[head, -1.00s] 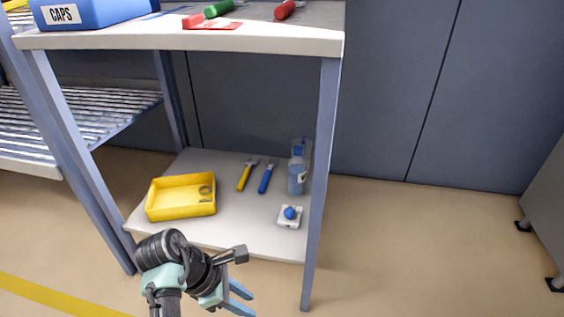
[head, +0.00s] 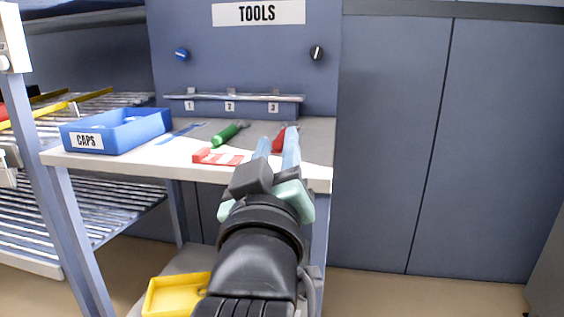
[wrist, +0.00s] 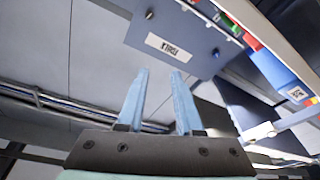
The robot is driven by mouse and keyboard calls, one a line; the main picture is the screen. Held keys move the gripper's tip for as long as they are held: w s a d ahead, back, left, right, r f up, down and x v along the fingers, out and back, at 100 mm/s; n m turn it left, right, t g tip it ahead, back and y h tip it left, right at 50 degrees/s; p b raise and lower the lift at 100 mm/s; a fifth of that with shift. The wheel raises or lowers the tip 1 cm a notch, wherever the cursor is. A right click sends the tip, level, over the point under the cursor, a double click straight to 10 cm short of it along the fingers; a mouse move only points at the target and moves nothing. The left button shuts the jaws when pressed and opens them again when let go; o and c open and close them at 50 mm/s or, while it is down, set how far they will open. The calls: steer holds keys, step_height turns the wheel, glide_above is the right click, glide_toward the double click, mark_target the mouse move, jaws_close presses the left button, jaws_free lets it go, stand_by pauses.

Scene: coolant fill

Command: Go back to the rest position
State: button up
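My gripper (head: 278,150) is raised in front of the workbench, its blue fingers pointing up and away over the right part of the bench top (head: 120,163). In the wrist view my gripper (wrist: 160,95) shows two blue fingers apart with nothing between them. In the head view its fingers partly cover a red-handled tool (head: 279,138) on the bench; I cannot see a contact.
On the bench are a blue CAPS bin (head: 118,130), a green-handled tool (head: 226,134) and a red-and-white item (head: 217,157). A TOOLS panel (head: 200,75) stands behind. A yellow tray (head: 176,296) is on the lower shelf. Grey wall panels (head: 390,150) are at right.

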steer(key=s+r+m+t+y+p, duration=0.15)
steer(key=s+r+m+t, duration=0.35)
steer(key=s+r, duration=1)
step_height(320, 180, up, 39)
steer(key=n+t+p, duration=0.1)
steer(key=p, duration=3.7)
steer(key=shift+w+d+r+t, duration=0.2)
steer(key=shift+d+t, duration=0.15)
steer(key=shift+t, duration=0.05)
